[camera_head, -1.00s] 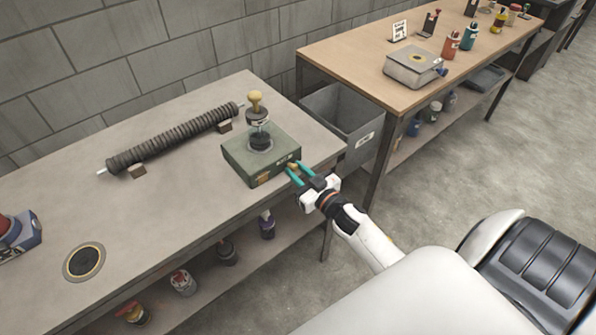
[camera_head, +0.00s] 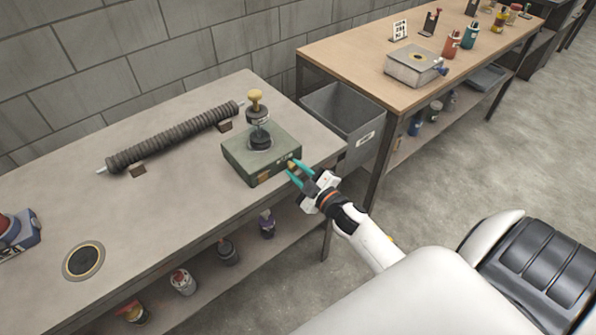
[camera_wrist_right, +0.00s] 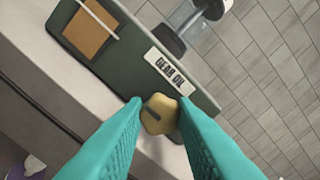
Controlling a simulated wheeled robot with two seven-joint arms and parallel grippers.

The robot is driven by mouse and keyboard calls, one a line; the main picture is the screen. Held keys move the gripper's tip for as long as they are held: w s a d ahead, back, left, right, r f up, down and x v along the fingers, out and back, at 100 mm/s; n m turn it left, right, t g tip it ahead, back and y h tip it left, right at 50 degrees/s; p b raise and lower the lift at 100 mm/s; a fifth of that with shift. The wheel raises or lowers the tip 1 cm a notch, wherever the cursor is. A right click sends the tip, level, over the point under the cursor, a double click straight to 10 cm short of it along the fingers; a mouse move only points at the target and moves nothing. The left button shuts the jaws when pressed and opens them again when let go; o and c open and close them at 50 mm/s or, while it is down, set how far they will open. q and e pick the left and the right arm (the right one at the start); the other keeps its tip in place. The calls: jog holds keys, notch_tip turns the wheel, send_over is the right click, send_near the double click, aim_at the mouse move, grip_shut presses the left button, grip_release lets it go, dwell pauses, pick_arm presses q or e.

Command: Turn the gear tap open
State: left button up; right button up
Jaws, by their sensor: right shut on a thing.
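A green box (camera_head: 262,153) stands on the grey workbench, with a glass and black cylinder topped by a yellow knob (camera_head: 256,100) on its top. The wrist view shows its white label (camera_wrist_right: 170,74), reading "GEAR OIL". The gear tap, a small yellow knob with a dark slot (camera_wrist_right: 160,114), sits at the box's front beside the label. My right gripper (camera_head: 292,167) is at the box's front right corner, its teal fingers shut on the tap. The fingertips (camera_wrist_right: 160,112) press on either side of the knob. My left gripper is out of view.
The grey bench (camera_head: 190,200) also holds a ribbed dark tube (camera_head: 175,138) on two blocks and a round ringed disc (camera_head: 84,261). A grey bin (camera_head: 343,110) stands right of the bench. A wooden table (camera_head: 440,60) is behind.

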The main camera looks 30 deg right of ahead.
dwell(0.3)
jog(key=o, duration=1)
jog(key=shift+s+f, duration=0.1)
jog(key=shift+f, duration=0.1)
